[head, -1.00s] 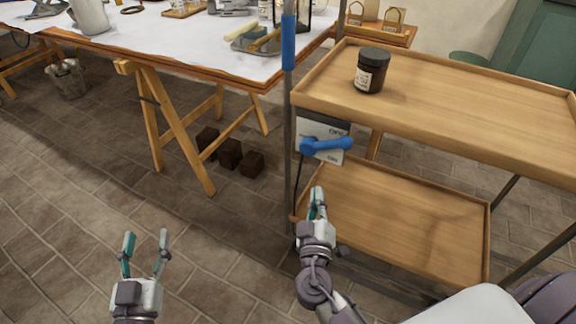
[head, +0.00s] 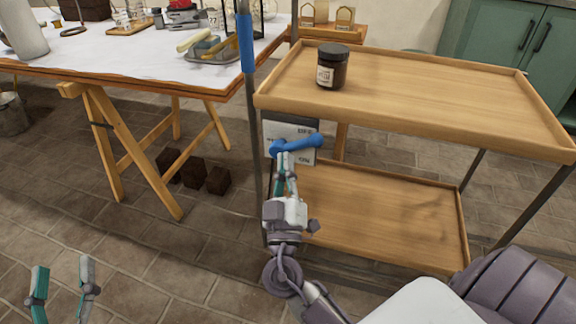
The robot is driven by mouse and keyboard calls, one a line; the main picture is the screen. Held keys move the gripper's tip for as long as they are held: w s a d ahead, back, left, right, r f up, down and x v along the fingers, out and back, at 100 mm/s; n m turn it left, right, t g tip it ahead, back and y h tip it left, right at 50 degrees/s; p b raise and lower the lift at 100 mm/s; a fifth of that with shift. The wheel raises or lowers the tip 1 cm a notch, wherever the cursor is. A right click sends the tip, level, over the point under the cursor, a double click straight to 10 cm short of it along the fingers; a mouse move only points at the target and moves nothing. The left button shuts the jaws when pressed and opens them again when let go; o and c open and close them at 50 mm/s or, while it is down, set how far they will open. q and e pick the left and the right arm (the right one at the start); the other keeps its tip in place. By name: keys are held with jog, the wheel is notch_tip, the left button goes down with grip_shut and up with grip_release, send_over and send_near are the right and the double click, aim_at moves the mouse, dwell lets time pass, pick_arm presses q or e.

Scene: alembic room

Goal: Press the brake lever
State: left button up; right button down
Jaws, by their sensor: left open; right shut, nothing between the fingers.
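The brake lever (head: 305,143) is a blue handle on a grey-white plate (head: 308,128) with small lettering, fixed to the left end of a wooden two-shelf cart (head: 420,97). My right gripper (head: 286,160) is shut and empty. Its fingertips are at the lower edge of the lever's left part in the picture and cover a little of it. I cannot tell whether they touch it. My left gripper (head: 62,280) is open and empty at the lower left, over the floor and far from the lever.
A dark jar (head: 332,70) stands on the cart's top shelf. The lower shelf (head: 385,215) is empty. A white-covered trestle table (head: 120,55) with several items stands at the left. Dark blocks (head: 193,170) lie under it. A metal bucket (head: 12,114) is at the far left.

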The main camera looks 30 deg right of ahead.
aim_at(296, 146)
jog(key=w+d, duration=0.4)
jog(key=shift+w+d+r, duration=0.25)
jog(key=shift+w+d, duration=0.1)
jog(key=shift+d, duration=0.05)
jog(key=shift+s+d+f, duration=0.15)
jog(key=shift+d+f, duration=0.1)
jog(key=shift+f, duration=0.2)
pick_arm(q)
jog(key=shift+w+a+f+g+y, duration=0.1)
jog(key=shift+f+g+y, duration=0.05)
jog(key=shift+f+g, duration=0.4)
jog(key=shift+w+a+f+g+y, duration=0.15)
jog(key=shift+f+g, duration=0.2)
jog(key=shift+f, duration=0.35)
jog(key=shift+d+r, duration=0.1)
